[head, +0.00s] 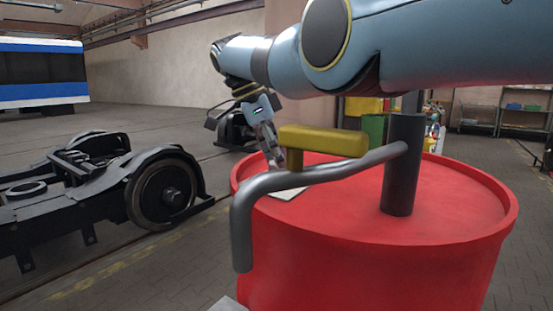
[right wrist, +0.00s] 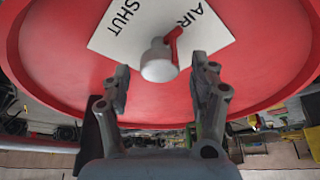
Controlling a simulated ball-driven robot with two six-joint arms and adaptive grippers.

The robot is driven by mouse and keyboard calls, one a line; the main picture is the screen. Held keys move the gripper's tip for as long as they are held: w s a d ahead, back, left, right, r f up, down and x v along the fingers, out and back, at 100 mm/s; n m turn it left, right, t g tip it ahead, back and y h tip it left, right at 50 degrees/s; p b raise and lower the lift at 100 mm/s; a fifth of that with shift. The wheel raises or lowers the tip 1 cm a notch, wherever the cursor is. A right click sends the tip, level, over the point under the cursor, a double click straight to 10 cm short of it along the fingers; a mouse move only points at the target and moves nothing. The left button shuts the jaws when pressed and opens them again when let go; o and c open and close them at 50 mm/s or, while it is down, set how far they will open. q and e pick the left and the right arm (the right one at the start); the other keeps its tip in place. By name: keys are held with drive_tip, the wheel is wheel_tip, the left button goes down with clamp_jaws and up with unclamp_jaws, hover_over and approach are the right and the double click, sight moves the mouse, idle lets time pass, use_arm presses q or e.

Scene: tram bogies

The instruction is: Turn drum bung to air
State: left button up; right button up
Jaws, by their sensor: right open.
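The red drum (head: 440,215) stands in front of me. In the right wrist view a white plate (right wrist: 215,35) on its lid (right wrist: 65,50) carries the words SHUT and AIR. A pale round bung (right wrist: 159,64) sits at the plate's lower edge in that view; its red pointer (right wrist: 174,42) points up and slightly right, nearer AIR than SHUT. My right gripper (right wrist: 161,72) is open, with one finger on each side of the bung and gaps showing. In the head view my right gripper (head: 274,155) reaches down behind the yellow handle, which hides the bung. My left gripper is out of view.
A dark column (head: 403,175) rises from the drum, with a grey bent spout (head: 241,230) and a yellow handle (head: 335,142) close to my right gripper. A black bogie (head: 95,190) stands at the left. A shelf (head: 505,108) stands at the back right. Floor shows between bogie and drum.

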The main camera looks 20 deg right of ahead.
wheel_tip(320, 180, up, 10)
drive_tip(key=shift+f, duration=0.25)
idle(0.4)
